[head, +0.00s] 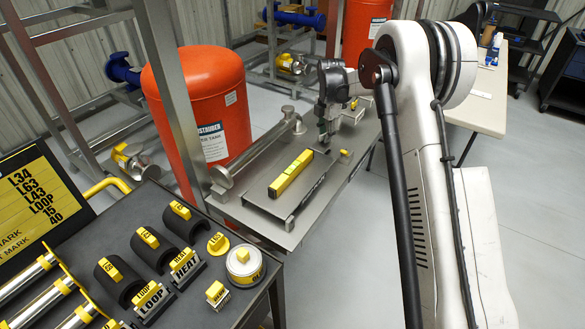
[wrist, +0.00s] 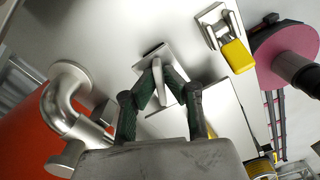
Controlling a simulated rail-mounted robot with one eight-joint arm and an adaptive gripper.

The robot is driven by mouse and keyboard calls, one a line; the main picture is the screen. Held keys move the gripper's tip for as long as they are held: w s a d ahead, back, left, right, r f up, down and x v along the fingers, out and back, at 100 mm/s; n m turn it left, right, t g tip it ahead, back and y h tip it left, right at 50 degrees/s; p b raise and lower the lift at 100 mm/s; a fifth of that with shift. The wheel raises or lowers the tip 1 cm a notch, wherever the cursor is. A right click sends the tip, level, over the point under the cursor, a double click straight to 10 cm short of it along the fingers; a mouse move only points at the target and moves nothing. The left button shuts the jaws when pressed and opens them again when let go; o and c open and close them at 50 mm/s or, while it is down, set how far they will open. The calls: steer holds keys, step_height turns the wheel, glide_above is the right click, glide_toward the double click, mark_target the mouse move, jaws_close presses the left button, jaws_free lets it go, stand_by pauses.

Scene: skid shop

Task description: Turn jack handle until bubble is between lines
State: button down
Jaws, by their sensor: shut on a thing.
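A yellow spirit level (head: 291,174) lies on a flat metal plate (head: 268,204) on the steel bench. Its bubble and lines are too small to read. My gripper (head: 324,138) is beyond the level's far end, low over the bench. In the wrist view, my gripper's dark fingertips (wrist: 160,92) are closed on the two sides of a grey metal jack handle (wrist: 158,68). The handle stands above a small square metal plate. In the head view my gripper hides the handle.
A pipe spool (head: 258,150) lies left of the level, close to my gripper. A red tank (head: 198,105) stands left of the bench. A yellow-ended metal fitting (wrist: 236,54) sits near the handle. A dark table (head: 75,232) with labelled parts is in front.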

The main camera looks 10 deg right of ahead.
steer(key=shift+r+n, duration=0.1)
steer(key=shift+n, duration=0.6)
steer(key=shift+n+b, duration=0.45)
steer(key=shift+n, duration=0.15)
steer(key=c, duration=1.9)
jaws_free()
steer(key=shift+o, duration=0.2)
steer(key=shift+r+p, duration=1.35)
steer(key=shift+r, duration=2.1)
